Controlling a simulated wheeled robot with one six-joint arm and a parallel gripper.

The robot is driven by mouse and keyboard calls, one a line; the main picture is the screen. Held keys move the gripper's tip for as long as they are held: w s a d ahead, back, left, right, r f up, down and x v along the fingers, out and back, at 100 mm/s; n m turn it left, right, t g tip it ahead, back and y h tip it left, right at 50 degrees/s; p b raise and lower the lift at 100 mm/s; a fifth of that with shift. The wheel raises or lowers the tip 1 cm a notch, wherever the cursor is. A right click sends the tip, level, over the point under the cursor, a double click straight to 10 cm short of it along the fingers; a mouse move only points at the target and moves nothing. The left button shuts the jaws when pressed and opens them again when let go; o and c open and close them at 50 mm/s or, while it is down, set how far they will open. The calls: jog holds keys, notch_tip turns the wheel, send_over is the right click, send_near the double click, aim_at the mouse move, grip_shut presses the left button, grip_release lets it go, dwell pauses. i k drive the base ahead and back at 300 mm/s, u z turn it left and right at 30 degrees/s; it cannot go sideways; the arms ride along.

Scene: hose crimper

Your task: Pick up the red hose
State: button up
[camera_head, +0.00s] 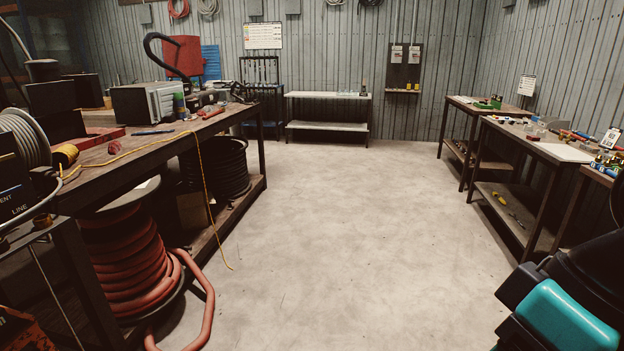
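A thick red hose (125,255) is wound in many turns on a large reel under the left workbench, at the lower left of the head view. Its loose end (207,300) comes off the reel's right side and loops down over the floor, leaving the picture at the bottom edge. At the lower right is a black and teal part that seems to be my own arm. My gripper's fingers do not show, so I cannot see whether they hold anything.
The left workbench (150,152) carries tools and machines, with a black hose coil (228,168) on its lower shelf. A thin yellow cord (205,195) hangs to the floor. Benches stand along the right (530,150) and back walls. The concrete floor (340,230) between them is clear.

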aim_at(213, 114)
jog(key=i, duration=2.05)
jog(key=u, duration=0.6)
jog(key=i, duration=2.15)
jog(key=u, duration=0.6)
jog(key=i, duration=0.7)
jog(key=u, duration=0.15)
